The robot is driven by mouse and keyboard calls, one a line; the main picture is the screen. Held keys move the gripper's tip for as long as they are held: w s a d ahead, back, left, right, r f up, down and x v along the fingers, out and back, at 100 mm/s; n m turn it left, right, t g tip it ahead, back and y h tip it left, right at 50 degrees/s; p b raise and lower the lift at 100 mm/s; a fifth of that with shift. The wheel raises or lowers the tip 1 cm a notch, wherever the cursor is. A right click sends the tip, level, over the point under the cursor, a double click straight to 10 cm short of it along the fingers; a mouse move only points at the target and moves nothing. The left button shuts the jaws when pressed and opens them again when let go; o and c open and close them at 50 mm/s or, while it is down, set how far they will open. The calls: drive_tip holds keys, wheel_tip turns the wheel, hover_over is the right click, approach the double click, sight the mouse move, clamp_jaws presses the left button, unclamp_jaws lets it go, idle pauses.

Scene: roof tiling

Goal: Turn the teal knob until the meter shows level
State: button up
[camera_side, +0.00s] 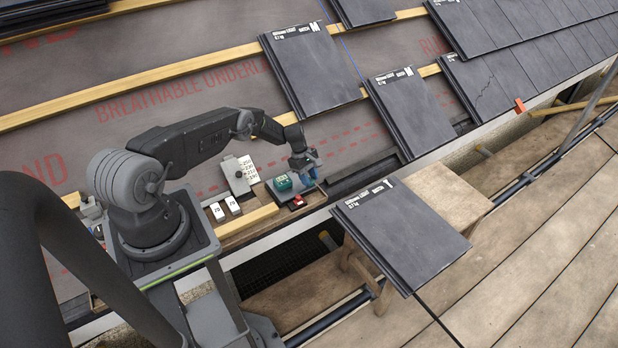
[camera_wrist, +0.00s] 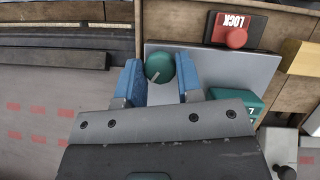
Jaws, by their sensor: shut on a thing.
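The round teal knob (camera_wrist: 159,68) with a pale pointer line sits on a grey plate (camera_wrist: 262,68) in the wrist view. My gripper (camera_wrist: 160,78) has its blue fingers on both sides of the knob, shut on it. In the side view my gripper (camera_side: 309,177) is low at the right end of the device, and its fingers hide the knob. The teal meter (camera_side: 283,182) stands on the plate left of my gripper; its reading is too small to tell. In the wrist view the meter (camera_wrist: 236,98) is partly covered by my gripper, with only part of its display showing.
A red LOCK button (camera_wrist: 236,38) sits beside the plate, close to the knob; it also shows in the side view (camera_side: 298,202). A loose slate tile (camera_side: 400,232) is at right.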

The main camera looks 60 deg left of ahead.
drive_tip(key=shift+f+m, duration=0.15)
drive_tip(key=shift+m, duration=0.35)
drive_tip(key=o, duration=0.9)
drive_tip(key=shift+o, duration=0.2)
drive_tip(key=w+v, duration=0.1)
drive_tip(key=v, duration=1.2)
drive_tip(key=shift+s+a+r, duration=0.25)
drive_tip(key=shift+r, duration=0.15)
